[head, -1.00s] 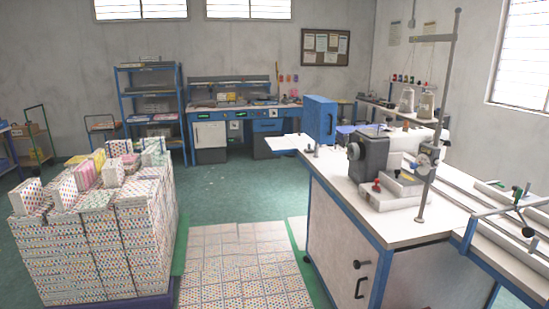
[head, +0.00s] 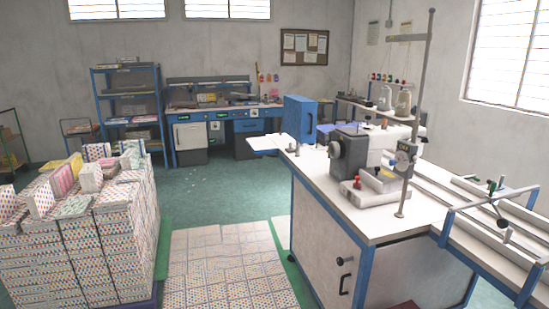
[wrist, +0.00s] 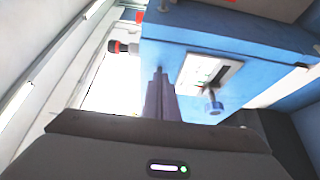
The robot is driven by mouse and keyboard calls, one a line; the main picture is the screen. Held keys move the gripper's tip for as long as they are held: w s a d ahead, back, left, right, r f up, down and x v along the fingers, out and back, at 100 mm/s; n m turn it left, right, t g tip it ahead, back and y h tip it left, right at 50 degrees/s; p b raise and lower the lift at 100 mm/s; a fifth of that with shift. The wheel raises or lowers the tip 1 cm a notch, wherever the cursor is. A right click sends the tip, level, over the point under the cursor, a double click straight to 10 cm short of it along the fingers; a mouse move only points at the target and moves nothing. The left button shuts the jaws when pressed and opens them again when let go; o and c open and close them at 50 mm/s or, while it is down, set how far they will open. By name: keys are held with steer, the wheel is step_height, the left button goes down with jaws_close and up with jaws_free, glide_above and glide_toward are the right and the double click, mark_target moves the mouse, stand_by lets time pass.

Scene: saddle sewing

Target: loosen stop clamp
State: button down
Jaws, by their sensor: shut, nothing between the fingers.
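No part is plainly marked as the stop clamp. On the rail table at the right of the head view, a crossbar frame (head: 470,207) carries a small black knob (head: 502,223) and a green-and-red knob (head: 493,186). In the wrist view, my gripper (wrist: 158,72) is shut and empty, its dark fingers in front of a blue box-shaped housing (wrist: 190,50). A blue knob (wrist: 214,104) hangs below a pale slot plate on that housing. A black-and-red knob (wrist: 118,47) sticks out at its left. My gripper does not show in the head view.
The sewing machine (head: 349,153) stands on a white-topped bench (head: 372,220) with a tall thread post (head: 412,110). A high stack of dotted blocks (head: 75,240) stands at the left. Green floor (head: 215,190) is clear between the stack and the back workbench (head: 222,118).

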steer(key=shift+a, duration=0.25)
steer(key=shift+w+a, duration=0.2)
steer(key=shift+w, duration=0.75)
steer(key=shift+w+a, duration=0.25)
steer(key=shift+w, duration=0.7)
steer(key=shift+w+a, duration=0.2)
steer(key=shift+w, duration=0.75)
